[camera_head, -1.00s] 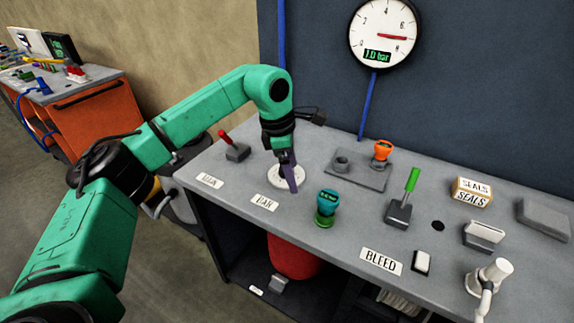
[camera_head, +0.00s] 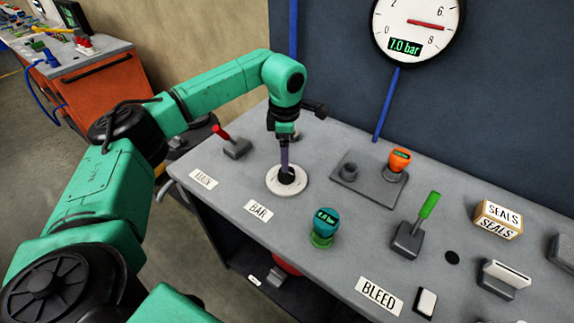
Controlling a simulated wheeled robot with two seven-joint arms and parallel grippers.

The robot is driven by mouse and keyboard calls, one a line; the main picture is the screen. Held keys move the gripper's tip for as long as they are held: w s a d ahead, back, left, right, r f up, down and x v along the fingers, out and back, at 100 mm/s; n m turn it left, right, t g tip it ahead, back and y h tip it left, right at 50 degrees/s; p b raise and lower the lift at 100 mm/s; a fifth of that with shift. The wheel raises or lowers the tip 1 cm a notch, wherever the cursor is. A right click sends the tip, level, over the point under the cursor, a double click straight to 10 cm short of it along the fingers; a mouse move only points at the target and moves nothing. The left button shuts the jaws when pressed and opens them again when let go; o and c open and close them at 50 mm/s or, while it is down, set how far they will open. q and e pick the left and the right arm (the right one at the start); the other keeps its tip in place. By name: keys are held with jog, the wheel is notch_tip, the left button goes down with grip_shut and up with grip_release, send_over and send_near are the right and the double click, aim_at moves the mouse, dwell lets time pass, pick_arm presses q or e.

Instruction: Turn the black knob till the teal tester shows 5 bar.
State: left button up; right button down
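The black knob (camera_head: 287,178) sits on a round white dial (camera_head: 272,186) behind the BAR label (camera_head: 259,210). My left gripper (camera_head: 285,168) points down with its fingertips at the knob and hides part of it. One finger shows side-on, so I cannot tell whether the fingers are shut on the knob. The teal tester (camera_head: 325,227) stands upright on a green base, right of the dial and nearer to me. Its small display is lit, but its digits are too small to read surely; they look like 6.0 or 8.0 bar. My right gripper is not in view.
The wall gauge (camera_head: 418,28) reads 7.0 bar. A red lever (camera_head: 221,134) stands left of the dial. An orange tester (camera_head: 399,160) is on a grey plate behind. A green-handled lever (camera_head: 418,222), a SEALS box (camera_head: 497,219) and a BLEED switch (camera_head: 425,302) are to the right.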

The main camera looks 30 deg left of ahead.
aim_at(287, 175)
pick_arm(q)
jog(key=f, duration=0.2)
jog(key=w+f+p, duration=0.1)
jog(key=f, duration=0.4)
jog(key=shift+w+a+f+p, duration=0.1)
jog(key=shift+w+f+p, duration=0.1)
jog(key=shift+f+p, duration=0.15)
jog(key=shift+f, duration=0.3)
jog(key=shift+s, duration=0.2)
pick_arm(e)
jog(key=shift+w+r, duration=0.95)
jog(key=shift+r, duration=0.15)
pick_arm(q)
jog(key=shift+c, duration=0.6)
jog(key=shift+w, duration=0.1)
jog(key=c, duration=1.2)
jog(key=shift+c, duration=0.2)
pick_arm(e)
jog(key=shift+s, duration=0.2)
